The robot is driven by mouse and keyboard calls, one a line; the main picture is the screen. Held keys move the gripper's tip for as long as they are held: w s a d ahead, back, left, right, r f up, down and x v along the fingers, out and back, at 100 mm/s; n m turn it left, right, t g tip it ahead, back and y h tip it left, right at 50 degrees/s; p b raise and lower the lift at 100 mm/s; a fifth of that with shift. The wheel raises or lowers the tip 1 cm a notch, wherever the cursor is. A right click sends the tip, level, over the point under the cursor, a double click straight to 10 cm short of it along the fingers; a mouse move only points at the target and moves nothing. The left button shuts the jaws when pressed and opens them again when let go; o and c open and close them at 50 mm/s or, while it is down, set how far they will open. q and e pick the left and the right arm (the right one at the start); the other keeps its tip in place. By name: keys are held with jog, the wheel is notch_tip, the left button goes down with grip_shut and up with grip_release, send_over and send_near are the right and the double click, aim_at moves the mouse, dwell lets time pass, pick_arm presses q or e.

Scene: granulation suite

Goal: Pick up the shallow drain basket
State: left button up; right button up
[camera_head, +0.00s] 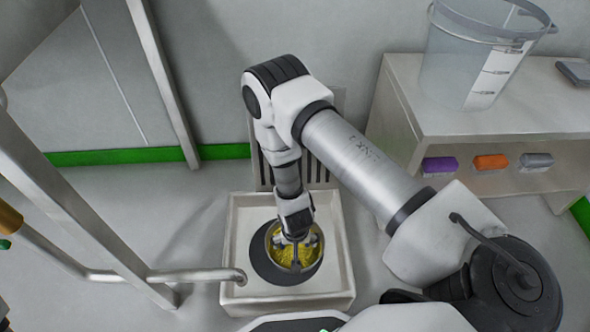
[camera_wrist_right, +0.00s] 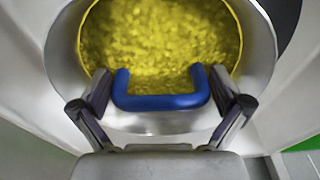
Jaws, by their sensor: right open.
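The shallow drain basket (camera_head: 270,247) is a round metal basket holding yellow granular stuff. It sits in a square white basin (camera_head: 238,285) on the floor, partly hidden by my right gripper. In the right wrist view, the basket's pale metal wall (camera_wrist_right: 62,60) fills the middle, and its blue U-shaped handle (camera_wrist_right: 160,102) stands at the near side. My right gripper (camera_head: 297,240) points down over the basket. It is open, with one finger on each side of the blue handle. I cannot tell whether the fingers touch it. My left gripper is not in view.
A metal bench (camera_head: 455,122) at the right holds a clear bucket (camera_head: 450,75) and small purple, orange and grey items on its lower shelf. A metal rail (camera_head: 150,274) reaches the basin's left edge. A slotted grate (camera_head: 325,165) stands behind the basin.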

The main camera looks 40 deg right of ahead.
jog(key=c, duration=1.4)
jog(key=shift+o, duration=0.2)
jog(key=shift+p, duration=0.3)
